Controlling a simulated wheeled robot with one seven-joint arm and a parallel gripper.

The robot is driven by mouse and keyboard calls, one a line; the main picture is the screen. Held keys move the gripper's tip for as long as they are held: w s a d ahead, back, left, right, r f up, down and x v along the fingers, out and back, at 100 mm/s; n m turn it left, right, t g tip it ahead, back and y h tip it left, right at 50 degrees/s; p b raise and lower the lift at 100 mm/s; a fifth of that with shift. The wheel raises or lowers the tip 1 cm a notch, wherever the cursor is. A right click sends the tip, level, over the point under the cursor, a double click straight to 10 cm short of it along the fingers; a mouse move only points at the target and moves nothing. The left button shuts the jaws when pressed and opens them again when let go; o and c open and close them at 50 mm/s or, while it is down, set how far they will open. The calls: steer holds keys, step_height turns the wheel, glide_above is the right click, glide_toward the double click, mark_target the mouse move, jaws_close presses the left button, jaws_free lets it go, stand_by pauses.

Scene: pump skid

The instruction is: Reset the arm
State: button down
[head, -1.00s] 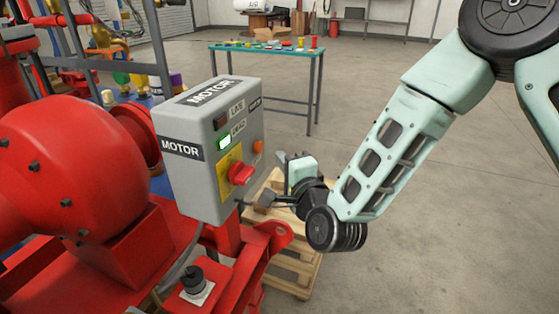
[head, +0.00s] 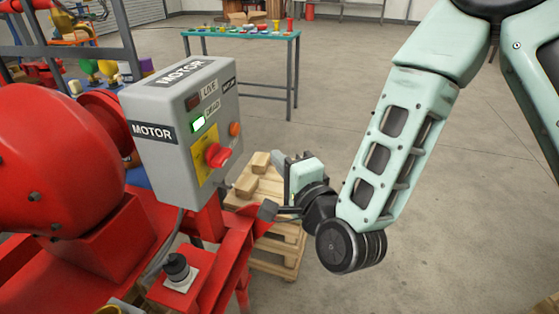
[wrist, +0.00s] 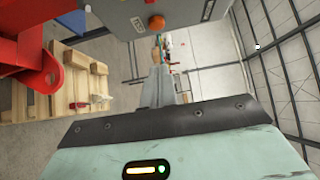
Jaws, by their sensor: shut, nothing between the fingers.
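My arm comes in from the upper right in the head view and bends down to a black wrist joint. My gripper (head: 275,212) is to the right of and below the grey motor box, in front of the wooden pallet. In the wrist view my gripper (wrist: 160,70) shows its grey fingers together, with nothing between them. The grey motor box (head: 165,106) stands on the red skid, with a lit green window, a red rotary switch (head: 217,155) on a yellow plate and an orange button (head: 235,129). The gripper appears apart from the box.
The red pump (head: 50,150) and red frame fill the left, with a black knob (head: 177,268) on a plate. A wooden pallet (head: 275,260) with blocks lies behind my gripper. A teal-topped table (head: 240,35) stands at the back. Floor at right is clear.

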steer(key=s+a+r+n+g+p, duration=0.2)
steer(key=s+n+g+p, duration=0.3)
steer(key=s+n+g, duration=0.55)
steer(key=s+d+r+n+g+h+p, duration=0.4)
steer(key=s+d+r+n+g+h, duration=0.2)
steer(key=s+d+n, duration=0.4)
steer(key=s+d+r+h, duration=0.1)
steer(key=s+d, duration=0.1)
steer(key=d, duration=0.2)
steer(key=shift+s+a+r, duration=0.1)
steer(key=shift+a, duration=0.1)
